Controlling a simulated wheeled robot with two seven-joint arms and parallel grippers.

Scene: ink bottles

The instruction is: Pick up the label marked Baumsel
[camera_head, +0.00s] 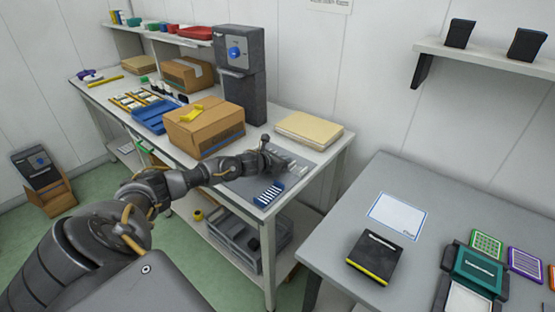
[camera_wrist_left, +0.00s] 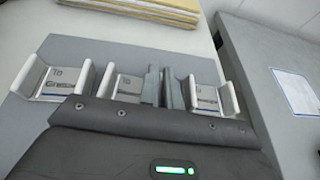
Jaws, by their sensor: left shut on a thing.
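Three label cards stand in pale holders in a row in the left wrist view. The left card (camera_wrist_left: 60,83) reads "To" and a name like "Gralsund". The middle card (camera_wrist_left: 129,84) and the right card (camera_wrist_left: 207,95) also show "To", but their names are partly hidden or too small to read, so I cannot tell which is Baumsel. My left gripper (camera_wrist_left: 161,88) is shut at the middle holder, its fingers at the right side of the middle card. In the head view, my left gripper (camera_head: 272,158) is over the grey mat (camera_head: 238,186). My right gripper is out of view.
A blue rack (camera_head: 269,194) lies near the bench's front edge. A cardboard box (camera_head: 203,129) stands left of the gripper, and a stack of yellowish sheets (camera_head: 308,131) lies behind it. A second table (camera_head: 340,235) stands to the right across a gap.

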